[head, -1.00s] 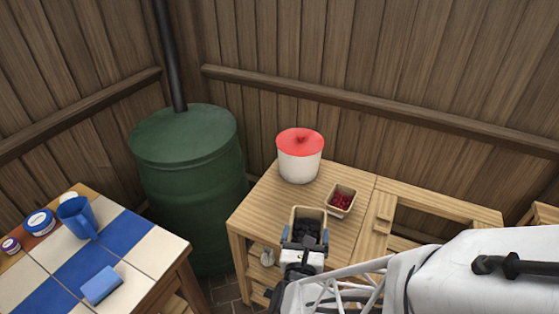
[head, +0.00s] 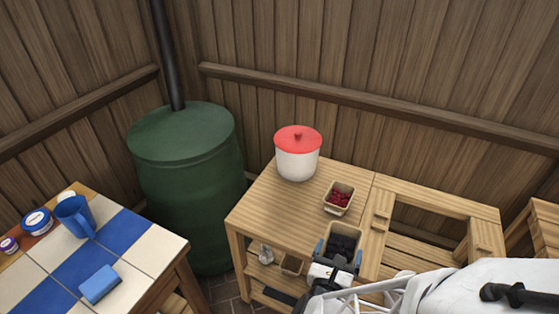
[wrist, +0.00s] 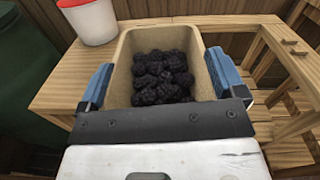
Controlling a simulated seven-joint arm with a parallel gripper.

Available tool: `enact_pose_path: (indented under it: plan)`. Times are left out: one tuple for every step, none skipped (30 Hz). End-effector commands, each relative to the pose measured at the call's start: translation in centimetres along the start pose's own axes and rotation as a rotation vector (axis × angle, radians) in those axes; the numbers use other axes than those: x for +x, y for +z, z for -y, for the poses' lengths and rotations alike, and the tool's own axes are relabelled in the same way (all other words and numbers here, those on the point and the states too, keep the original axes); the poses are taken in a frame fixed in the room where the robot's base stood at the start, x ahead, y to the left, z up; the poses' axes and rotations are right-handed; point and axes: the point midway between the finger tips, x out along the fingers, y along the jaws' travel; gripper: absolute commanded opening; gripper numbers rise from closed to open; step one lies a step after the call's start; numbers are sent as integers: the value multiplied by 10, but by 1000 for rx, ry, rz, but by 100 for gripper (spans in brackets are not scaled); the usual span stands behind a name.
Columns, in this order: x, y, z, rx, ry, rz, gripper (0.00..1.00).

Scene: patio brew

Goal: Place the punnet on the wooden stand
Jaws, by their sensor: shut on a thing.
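A tan punnet (head: 358,262) of dark berries is between the blue-tipped fingers of my gripper (head: 338,250). In the wrist view, the punnet (wrist: 123,62) fills the middle, upright, with one finger of my gripper (wrist: 163,82) against each side. The wooden stand (head: 275,215) is the light slatted table; its top also shows in the wrist view (wrist: 75,84). The held punnet is at the stand's front, near the start of the open-framed right part. I cannot tell its height above the top. Another punnet (head: 328,200), with red berries, sits on the stand.
A white pot with a red lid (head: 297,155) stands at the stand's back left. The front left top is clear. Lower-shelf items include a small tan container (head: 291,265). A green barrel (head: 185,180) and a tiled table (head: 140,258) are to the left.

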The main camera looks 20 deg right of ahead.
Motion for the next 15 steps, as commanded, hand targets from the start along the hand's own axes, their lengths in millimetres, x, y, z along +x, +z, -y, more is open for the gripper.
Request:
enact_pose_path:
  plan:
    - [0, -5, 0, -2, 0, -2, 61]
    - [0, -8, 0, -2, 0, -2, 61]
    - [0, -13, -1, -4, 1, -3, 61]
    - [0, -17, -2, -4, 1, -3, 61]
    - [0, -20, -2, -2, 0, -2, 61]
    - [0, -26, -3, -3, 0, -2, 61]
    - [0, -29, -3, -3, 1, -2, 61]
    - [0, -33, -3, -3, 1, -3, 61]
    - [-1, -38, -4, -3, 2, -3, 61]
    - [0, -44, -5, -4, 1, -3, 61]
    - [0, -49, -5, -5, 1, -3, 61]
    - [0, -55, -6, -3, 2, -3, 61]
    - [0, -60, -6, -4, 2, -3, 61]
    - [0, -63, -7, -3, 2, -2, 61]
    - [0, -69, -7, -4, 1, -2, 61]
